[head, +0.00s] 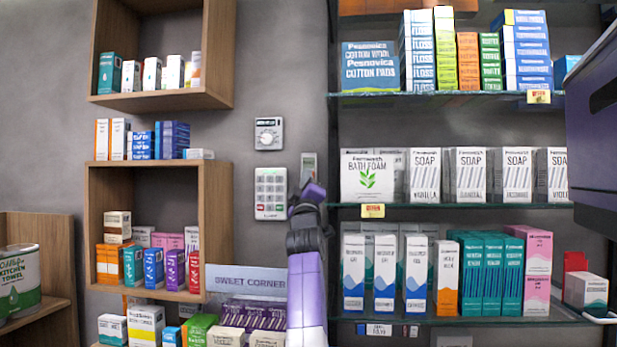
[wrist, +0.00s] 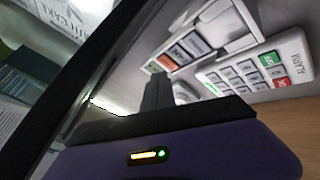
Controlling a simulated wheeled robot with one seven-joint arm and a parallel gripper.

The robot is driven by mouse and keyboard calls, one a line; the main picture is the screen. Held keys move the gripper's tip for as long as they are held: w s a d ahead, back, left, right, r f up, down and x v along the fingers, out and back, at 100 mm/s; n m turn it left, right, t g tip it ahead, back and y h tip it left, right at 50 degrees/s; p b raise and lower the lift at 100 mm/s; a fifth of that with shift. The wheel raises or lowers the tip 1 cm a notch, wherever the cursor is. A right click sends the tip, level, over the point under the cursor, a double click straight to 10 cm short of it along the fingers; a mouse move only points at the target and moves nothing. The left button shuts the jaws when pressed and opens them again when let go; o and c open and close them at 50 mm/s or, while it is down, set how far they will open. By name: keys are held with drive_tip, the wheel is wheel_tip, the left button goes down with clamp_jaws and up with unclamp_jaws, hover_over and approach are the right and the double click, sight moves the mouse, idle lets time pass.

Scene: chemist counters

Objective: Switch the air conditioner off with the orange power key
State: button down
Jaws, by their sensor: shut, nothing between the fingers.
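A small grey-white wall controller (head: 308,165) hangs right of the keypad in the head view; my gripper (head: 309,188) hides its lower part. In the wrist view the controller (wrist: 222,48) shows a short row of keys. One of them is the orange key (wrist: 180,53), between darker keys. My gripper (wrist: 157,92) is shut and empty, its dark fingertips close in front of this row. I cannot tell whether they touch a key. The controller's display cannot be read in either view.
An alarm keypad (head: 270,193) with green and red keys is close on the left; it also shows in the wrist view (wrist: 255,72). A dial thermostat (head: 268,133) is above it. Glass shelves (head: 455,207) with boxes stand to the right, wooden cubbies (head: 230,215) to the left.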

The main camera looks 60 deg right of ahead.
drive_tip(key=shift+d, duration=0.1)
drive_tip(key=shift+w+d, duration=0.15)
drive_tip(key=shift+d, duration=0.15)
